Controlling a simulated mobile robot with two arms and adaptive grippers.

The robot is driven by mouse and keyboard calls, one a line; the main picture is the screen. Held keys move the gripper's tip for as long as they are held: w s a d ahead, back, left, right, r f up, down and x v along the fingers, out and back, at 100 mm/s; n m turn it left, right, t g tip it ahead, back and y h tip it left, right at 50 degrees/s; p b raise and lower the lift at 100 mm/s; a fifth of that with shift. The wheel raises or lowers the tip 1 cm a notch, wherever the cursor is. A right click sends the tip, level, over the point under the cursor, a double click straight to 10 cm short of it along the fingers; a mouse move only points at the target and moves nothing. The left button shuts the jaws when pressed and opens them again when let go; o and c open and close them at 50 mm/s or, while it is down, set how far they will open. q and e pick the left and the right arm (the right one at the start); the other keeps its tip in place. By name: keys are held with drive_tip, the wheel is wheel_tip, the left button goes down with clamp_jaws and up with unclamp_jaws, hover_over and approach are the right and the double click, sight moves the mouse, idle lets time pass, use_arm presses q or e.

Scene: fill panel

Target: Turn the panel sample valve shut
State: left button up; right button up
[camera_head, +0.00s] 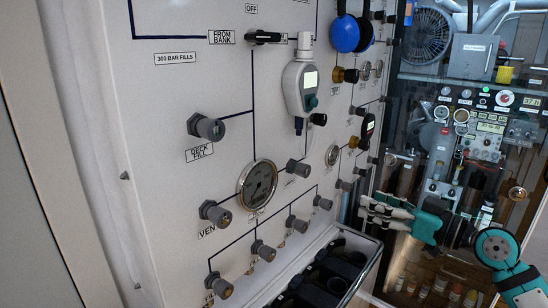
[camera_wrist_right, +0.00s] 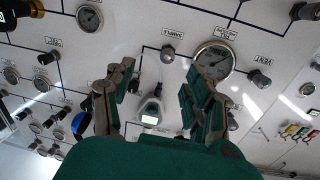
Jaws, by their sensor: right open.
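The panel sample valve (camera_head: 297,168) is a small dark grey knob on the white panel (camera_head: 140,95), just right of the round fill gauge (camera_head: 257,186). In the right wrist view, which is turned over, the knob (camera_wrist_right: 167,53) sits under the SAMPLE label, left of the gauge (camera_wrist_right: 213,61). My right gripper (camera_head: 376,211) is open and empty, off the panel's right side in the head view. In the wrist view its fingers (camera_wrist_right: 158,88) are spread, with the knob beyond them and apart from them. My left gripper is out of view.
A grey handheld analyser (camera_head: 299,90) hangs on the panel above the sample valve. A VENT knob (camera_head: 213,212) and several other knobs are nearby. A black-lined holder (camera_head: 330,272) juts out below. A glass-fronted cabinet of equipment stands behind my right gripper.

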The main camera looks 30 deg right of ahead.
drive_tip(key=a+r, duration=0.1)
drive_tip(key=r, duration=0.1)
drive_tip(key=n+p, duration=0.1)
drive_tip(key=p, duration=0.2)
approach(307, 173)
drive_tip(key=shift+y, duration=0.3)
drive_tip(key=p+x, duration=0.1)
drive_tip(key=x, duration=0.1)
drive_tip(key=p+x, duration=0.2)
drive_tip(key=x, duration=0.1)
drive_tip(key=shift+w+d+r, duration=0.15)
drive_tip(key=shift+w+r, duration=0.15)
drive_tip(key=shift+w, duration=0.1)
drive_tip(key=p+x, duration=0.1)
drive_tip(key=x, duration=0.2)
drive_tip(key=shift+w+f+p, duration=0.1)
drive_tip(key=shift+f+p, duration=0.1)
drive_tip(key=shift+p, duration=0.2)
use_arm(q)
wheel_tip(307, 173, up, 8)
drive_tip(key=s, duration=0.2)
use_arm(e)
drive_tip(key=shift+w+a+f, duration=0.2)
drive_tip(key=shift+w+a, duration=0.1)
drive_tip(key=shift+w, duration=0.25)
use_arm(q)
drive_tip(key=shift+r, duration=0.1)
